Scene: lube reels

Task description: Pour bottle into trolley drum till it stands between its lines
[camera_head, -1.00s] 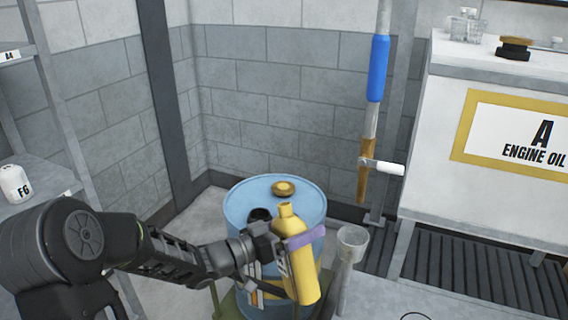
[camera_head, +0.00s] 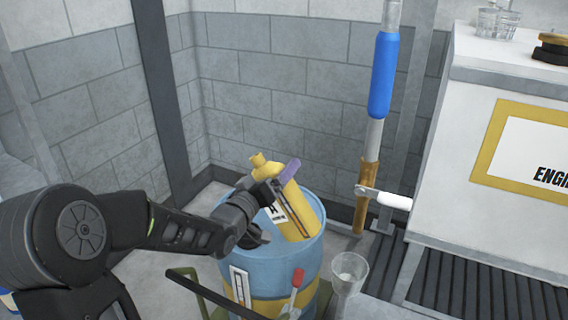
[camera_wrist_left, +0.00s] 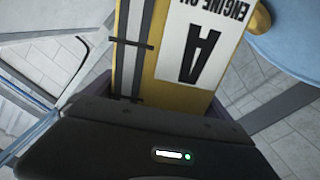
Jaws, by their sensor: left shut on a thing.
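My left gripper (camera_head: 272,192) is shut on the yellow bottle (camera_head: 296,218), which tilts with its neck up and to the left over the blue drum's top. The bottle has a purple strip at one side and a white label; in the left wrist view the bottle (camera_wrist_left: 168,75) shows the label "A ENGINE OIL" and a marked strip. The blue trolley drum (camera_head: 311,252) has a yellow band and a white gauge strip (camera_head: 240,287) on its front. The drum's opening is hidden behind the bottle and gripper. The gauge's level cannot be read. My right gripper is not in view.
A clear funnel-shaped cup (camera_head: 349,270) stands right of the drum. A red-topped handle (camera_head: 297,279) is at the drum's front. A blue-sleeved pole (camera_head: 381,80) with a white lever stands behind. A white cabinet (camera_head: 480,215) is at the right.

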